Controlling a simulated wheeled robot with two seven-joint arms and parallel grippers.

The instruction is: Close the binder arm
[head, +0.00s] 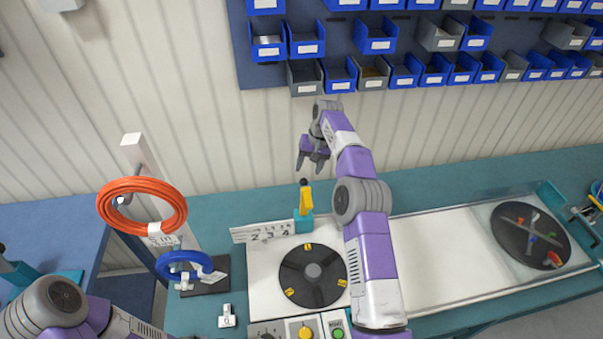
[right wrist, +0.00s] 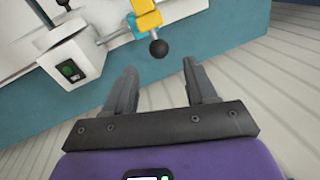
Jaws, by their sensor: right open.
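The binder arm (head: 306,201) is a yellow lever with a black ball knob (head: 304,182) at its end. It stands upright on a teal block (head: 304,223) behind the black round turntable (head: 312,275). My right gripper (head: 309,169) is open and empty, just above and behind the knob. In the right wrist view the yellow arm (right wrist: 145,17) and the knob (right wrist: 158,48) show just beyond my open fingertips (right wrist: 159,68), with no clear contact. My left arm enters at the lower left; its gripper is out of view.
An orange cable coil (head: 142,203) and a blue coil (head: 184,265) hang at the left. A numbered scale plate (head: 262,233) lies beside the teal block. Blue and grey bins (head: 376,38) line the wall. A clear-sided tray (head: 530,200) with a dark disc stands at the right.

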